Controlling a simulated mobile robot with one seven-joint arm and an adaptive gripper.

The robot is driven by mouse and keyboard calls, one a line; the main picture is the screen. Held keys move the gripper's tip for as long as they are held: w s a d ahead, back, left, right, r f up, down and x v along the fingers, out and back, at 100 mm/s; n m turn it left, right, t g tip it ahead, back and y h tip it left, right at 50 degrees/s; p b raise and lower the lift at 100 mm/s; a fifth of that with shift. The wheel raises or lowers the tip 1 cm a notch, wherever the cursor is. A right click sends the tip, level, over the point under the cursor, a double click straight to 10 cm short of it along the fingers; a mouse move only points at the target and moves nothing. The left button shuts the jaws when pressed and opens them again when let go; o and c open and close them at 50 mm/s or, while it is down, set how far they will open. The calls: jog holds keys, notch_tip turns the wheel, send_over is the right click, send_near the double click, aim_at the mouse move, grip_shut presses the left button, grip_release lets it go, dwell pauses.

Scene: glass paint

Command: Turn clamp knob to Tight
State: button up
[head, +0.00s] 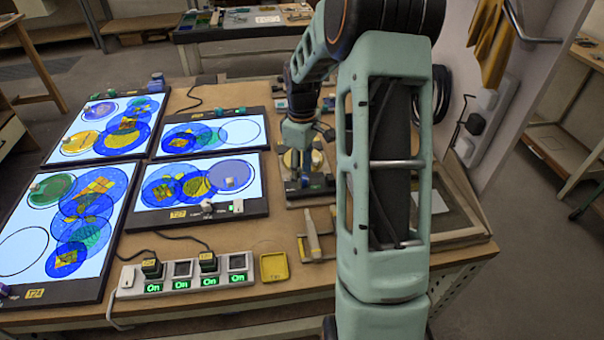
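My arm reaches over the bench, and my gripper (302,172) points down at a small dark fixture (322,185) on the board right of the light panels. This fixture may be the clamp. The knob itself and any Tight marking are too small or hidden behind my gripper to make out. A pale yellow round piece (289,159) lies by the fixture. The fingers are small and dark here, so I cannot tell whether they are open or shut, or whether they touch the knob.
Several lit panels with blue and yellow glass discs (85,215) fill the bench's left side. A framed pane (450,212) lies right of my arm.

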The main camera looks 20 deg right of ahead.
notch_tip(320, 180, up, 11)
dwell(0.3)
dwell(0.4)
